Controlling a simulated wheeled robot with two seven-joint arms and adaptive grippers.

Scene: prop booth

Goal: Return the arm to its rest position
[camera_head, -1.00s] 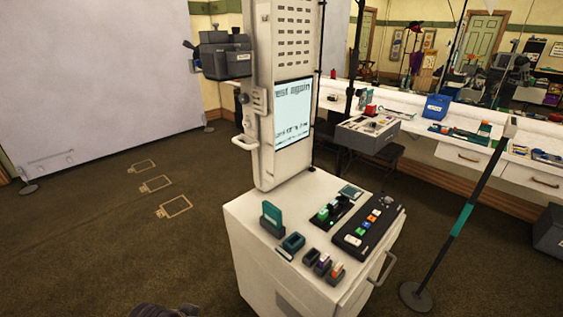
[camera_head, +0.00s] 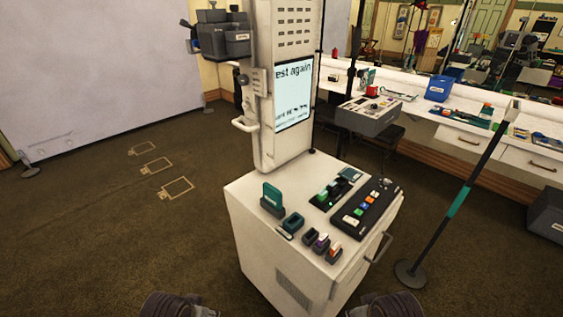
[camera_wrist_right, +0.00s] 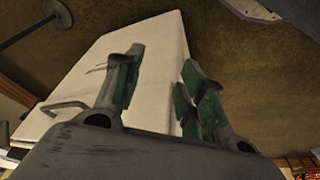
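My right gripper (camera_wrist_right: 163,62) shows in the right wrist view. Its green-padded fingers are apart, and no object is between them. The pale cabinet of the kiosk (camera_wrist_right: 150,45) shows beyond the fingers. In the head view, dark rounded parts of my arms show at the bottom edge, left and right of centre. They are cut off by the frame, and no fingers show there. My left gripper is not visible. The white kiosk (camera_head: 262,262) stands ahead of me, with its screen (camera_head: 293,92) on the upright column.
The kiosk top holds a teal block in a holder (camera_head: 272,197), small dark holders (camera_head: 293,224) and a button panel (camera_head: 366,206). A post with a round base (camera_head: 410,274) stands to the right. A long white counter (camera_head: 430,117) lies behind.

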